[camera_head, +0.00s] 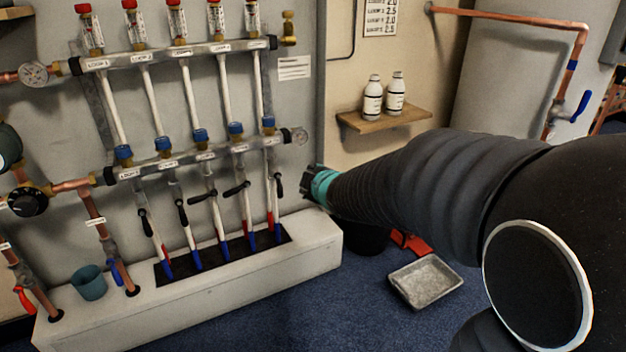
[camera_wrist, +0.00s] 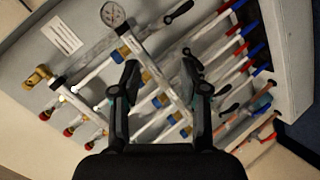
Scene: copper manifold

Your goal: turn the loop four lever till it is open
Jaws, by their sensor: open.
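The loop four lever (camera_head: 236,190) is a black handle on the fourth white pipe from the left, below the lower manifold bar (camera_head: 205,154). It lies crosswise to its pipe in the head view. My gripper (camera_head: 313,184) is right of the levers, apart from the loop four lever in the picture. In the wrist view my gripper (camera_wrist: 160,76) has its two dark fingers spread wide, with the manifold bar (camera_wrist: 172,92) seen between and beyond them. Black levers also show in the wrist view, but I cannot tell surely which is loop four.
The loop five lever (camera_head: 279,186) is close on the right, and the loop three lever (camera_head: 203,196) on the left. A gauge (camera_head: 299,136) ends the bar. A white plinth (camera_head: 240,280) carries the pipes. A grey tray (camera_head: 426,280) lies on the floor.

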